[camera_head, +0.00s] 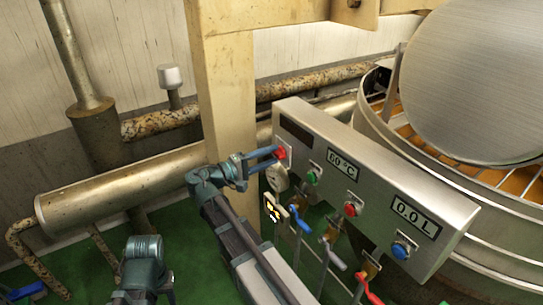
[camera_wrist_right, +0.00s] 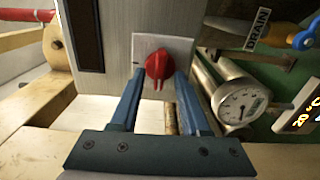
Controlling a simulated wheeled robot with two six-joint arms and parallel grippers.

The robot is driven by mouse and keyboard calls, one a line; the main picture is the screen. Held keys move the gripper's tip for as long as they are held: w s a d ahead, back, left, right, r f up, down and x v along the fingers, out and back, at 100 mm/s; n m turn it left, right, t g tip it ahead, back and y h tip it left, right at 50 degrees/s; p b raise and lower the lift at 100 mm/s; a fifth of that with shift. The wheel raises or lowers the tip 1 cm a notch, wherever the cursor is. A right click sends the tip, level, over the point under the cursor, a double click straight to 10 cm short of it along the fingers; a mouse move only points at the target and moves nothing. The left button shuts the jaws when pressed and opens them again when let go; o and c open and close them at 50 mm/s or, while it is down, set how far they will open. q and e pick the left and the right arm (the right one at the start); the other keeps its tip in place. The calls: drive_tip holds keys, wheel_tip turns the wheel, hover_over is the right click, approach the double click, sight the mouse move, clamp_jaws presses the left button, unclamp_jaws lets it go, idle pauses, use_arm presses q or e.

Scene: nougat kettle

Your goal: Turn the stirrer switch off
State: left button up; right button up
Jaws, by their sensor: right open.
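A red rotary switch (camera_wrist_right: 158,66) sits on a pale square plate at the left end of the grey control panel (camera_head: 385,172). I see no readable name on it. In the right wrist view its grip ridge stands roughly upright. In the head view the red switch (camera_head: 281,153) is partly behind my right gripper (camera_head: 275,156). The right gripper (camera_wrist_right: 158,84) is open, its blue fingers on either side of the knob's lower part; I cannot tell whether they touch it. Part of my left arm shows at the lower left of the head view; its jaws are not clear.
The panel also bears a green knob (camera_head: 312,178), another red knob (camera_head: 351,209) and a blue knob (camera_head: 400,250). A round gauge (camera_wrist_right: 240,106), pipes and coloured valve handles crowd below. The kettle (camera_head: 480,205) stands behind; a wooden post (camera_head: 229,95) rises left.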

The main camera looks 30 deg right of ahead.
drive_tip(key=s+a, duration=0.1)
drive_tip(key=a, duration=1.2)
drive_tip(key=shift+d, duration=0.1)
drive_tip(key=s+d+f+y, duration=0.25)
drive_tip(key=f+y, duration=0.25)
drive_tip(key=f, duration=0.3)
drive_tip(key=s+d+f+y, duration=0.1)
drive_tip(key=s+f+y, duration=0.3)
drive_tip(key=f, duration=0.4)
drive_tip(key=s+a+f+m+y, duration=0.1)
drive_tip(key=s+a+f+y, duration=0.3)
drive_tip(key=a+f+y, duration=0.35)
drive_tip(key=s+a+r+n+p, duration=0.1)
drive_tip(key=a+r+p, duration=0.3)
drive_tip(key=r+p, duration=0.2)
drive_tip(key=s+a+r+n+g+p, duration=0.1)
drive_tip(key=s+a+r+p, duration=0.1)
drive_tip(key=r+p, duration=0.5)
drive_tip(key=s+a+r+n+p, duration=0.1)
drive_tip(key=s+a+r+p, duration=0.1)
drive_tip(key=a+r+p, duration=0.3)
wheel_tip(320, 180, up, 4)
drive_tip(key=shift+s+a+f+n+p, duration=0.15)
drive_tip(key=shift+a+n+p, duration=0.25)
drive_tip(key=shift+p, duration=0.7)
